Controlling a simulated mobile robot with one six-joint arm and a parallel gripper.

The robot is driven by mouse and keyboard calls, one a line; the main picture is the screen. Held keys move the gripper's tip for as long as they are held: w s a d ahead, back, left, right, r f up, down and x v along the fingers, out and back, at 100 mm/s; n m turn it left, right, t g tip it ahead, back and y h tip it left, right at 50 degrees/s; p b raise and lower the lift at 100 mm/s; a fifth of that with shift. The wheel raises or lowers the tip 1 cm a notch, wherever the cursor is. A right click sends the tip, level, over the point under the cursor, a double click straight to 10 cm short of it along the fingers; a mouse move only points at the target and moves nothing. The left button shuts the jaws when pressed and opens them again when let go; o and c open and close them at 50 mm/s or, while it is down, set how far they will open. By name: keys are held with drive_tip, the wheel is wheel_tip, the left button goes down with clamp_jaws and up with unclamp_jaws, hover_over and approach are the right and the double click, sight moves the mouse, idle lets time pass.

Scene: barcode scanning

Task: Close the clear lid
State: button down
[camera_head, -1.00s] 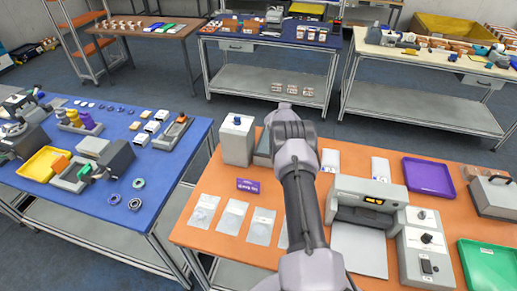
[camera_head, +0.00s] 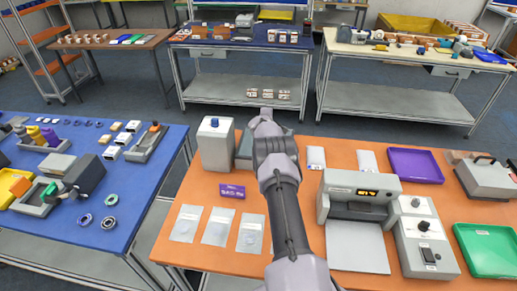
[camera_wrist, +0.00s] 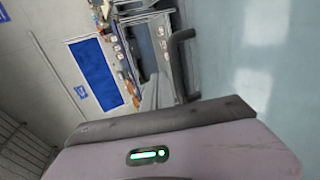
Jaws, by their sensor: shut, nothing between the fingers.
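I cannot make out a clear lid for certain in either view. In the wrist view a pale, bluish smooth surface (camera_wrist: 245,60) fills the right side; I cannot tell what it is. My arm rises over the orange table in the head view and hides part of a grey device behind it. My gripper's fingers are not distinct there. In the wrist view my gripper (camera_wrist: 180,65) shows as a dark, hooked shape above the wrist housing; it is shut, with nothing held.
A blue table (camera_head: 80,220) stands left.

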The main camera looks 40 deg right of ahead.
drive_tip(key=shift+r, duration=0.1)
